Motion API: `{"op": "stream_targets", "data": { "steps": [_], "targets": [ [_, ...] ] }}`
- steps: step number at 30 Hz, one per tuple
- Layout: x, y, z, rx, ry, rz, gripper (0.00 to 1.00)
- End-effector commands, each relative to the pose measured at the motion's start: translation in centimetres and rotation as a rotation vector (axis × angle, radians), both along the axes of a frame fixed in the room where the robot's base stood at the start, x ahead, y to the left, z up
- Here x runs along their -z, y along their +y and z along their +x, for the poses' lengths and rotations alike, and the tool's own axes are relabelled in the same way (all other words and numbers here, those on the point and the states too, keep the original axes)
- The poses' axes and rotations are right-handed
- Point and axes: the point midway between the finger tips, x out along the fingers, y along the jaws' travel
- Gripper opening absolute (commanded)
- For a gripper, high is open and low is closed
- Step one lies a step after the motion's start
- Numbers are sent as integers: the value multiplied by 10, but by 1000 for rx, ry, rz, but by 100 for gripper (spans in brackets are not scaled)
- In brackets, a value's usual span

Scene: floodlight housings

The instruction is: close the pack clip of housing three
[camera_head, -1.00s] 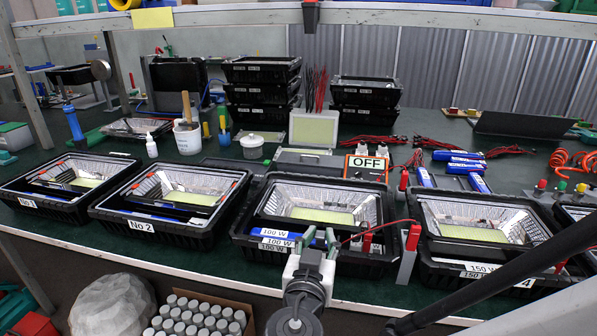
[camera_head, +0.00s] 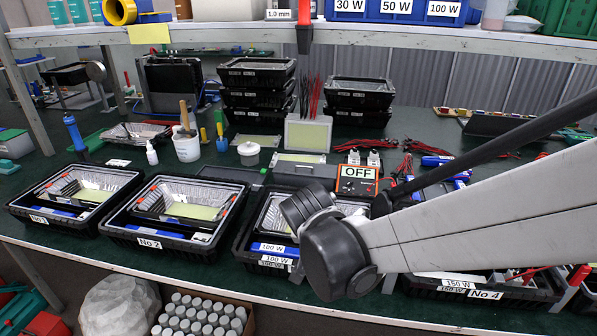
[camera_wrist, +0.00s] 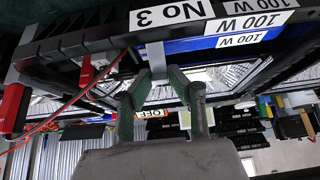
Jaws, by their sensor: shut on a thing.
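Housing three (camera_head: 243,243) is a black floodlight tray in the middle of the bench, with "100 W" labels at its front; my arm covers its right part in the head view. In the wrist view, which is upside down, its black rim (camera_wrist: 100,38) carries the "No 3" label, with a blue pack labelled "100 W" (camera_wrist: 200,44) beside it. A grey pack clip (camera_wrist: 155,60) shows at that rim, between the green-padded fingers of my gripper (camera_wrist: 160,84). My gripper is shut on the clip. In the head view my gripper is hidden behind my arm.
Housings one (camera_head: 40,222) and two (camera_head: 118,234) stand to the left, and housing four (camera_head: 520,300) to the right, partly covered by my arm. A red lead (camera_wrist: 75,95) and red connectors (camera_wrist: 12,108) are close to my gripper. An orange "OFF" meter (camera_head: 357,182) stands behind.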

Motion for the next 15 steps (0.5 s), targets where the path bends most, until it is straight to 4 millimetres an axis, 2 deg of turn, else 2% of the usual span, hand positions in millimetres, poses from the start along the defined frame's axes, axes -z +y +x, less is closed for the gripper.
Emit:
{"op": "stream_targets", "data": {
  "steps": [15],
  "targets": [
    [16,-5,17,2,398,99,0]
  ]
}}
